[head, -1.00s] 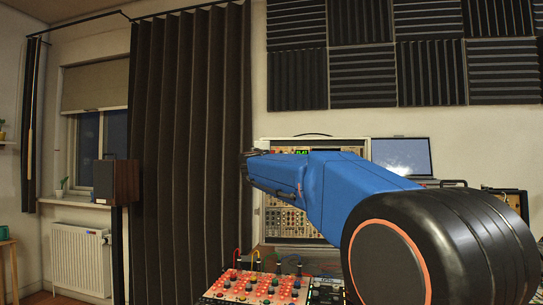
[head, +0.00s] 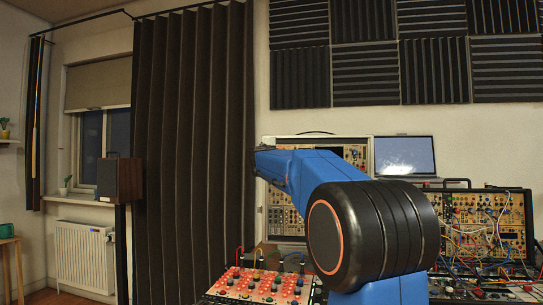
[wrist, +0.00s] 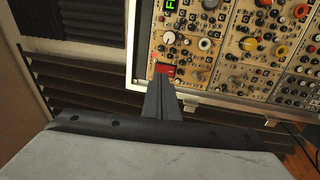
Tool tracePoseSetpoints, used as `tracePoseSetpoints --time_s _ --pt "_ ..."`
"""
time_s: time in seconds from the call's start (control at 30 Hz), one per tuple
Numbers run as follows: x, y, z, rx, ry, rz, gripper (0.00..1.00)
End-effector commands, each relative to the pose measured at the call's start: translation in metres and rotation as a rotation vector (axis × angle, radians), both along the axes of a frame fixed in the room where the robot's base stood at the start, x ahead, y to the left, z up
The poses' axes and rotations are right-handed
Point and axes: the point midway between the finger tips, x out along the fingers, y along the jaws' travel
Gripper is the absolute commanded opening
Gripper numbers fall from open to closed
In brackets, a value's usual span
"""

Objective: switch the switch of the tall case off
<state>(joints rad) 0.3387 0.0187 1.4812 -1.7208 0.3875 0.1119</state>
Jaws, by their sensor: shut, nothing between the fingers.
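The tall case (head: 268,215) is a pale upright case full of tan modules, behind my blue arm in the head view. In the wrist view its pale lower rim (wrist: 228,107) and several modules show. A small red switch (wrist: 165,68) sits at the panel's lower left corner. My gripper (wrist: 167,76) is shut and empty, its fingertips right at the red switch and partly covering it. I cannot tell whether they touch it or which way it is set. In the head view my arm hides the middle of the case.
A laptop (head: 404,156) stands right of the tall case. A lower case with patch cables (head: 485,225) stands further right. A red-topped panel with knobs (head: 262,285) lies in front. A dark curtain (head: 190,150) hangs at left.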

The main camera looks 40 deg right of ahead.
Motion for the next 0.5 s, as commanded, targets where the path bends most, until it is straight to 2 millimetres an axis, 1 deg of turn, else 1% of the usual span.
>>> tracePoseSetpoints --time_s 0.03,0.2,0.5 --pt "0.007 -0.006 0.0 0.001 0.0 -0.001 0.0" --pt "0.021 -0.019 0.003 0.0 0.0 0.0 0.0" --pt "0.031 -0.027 0.005 0.001 -0.001 0.0 0.0"
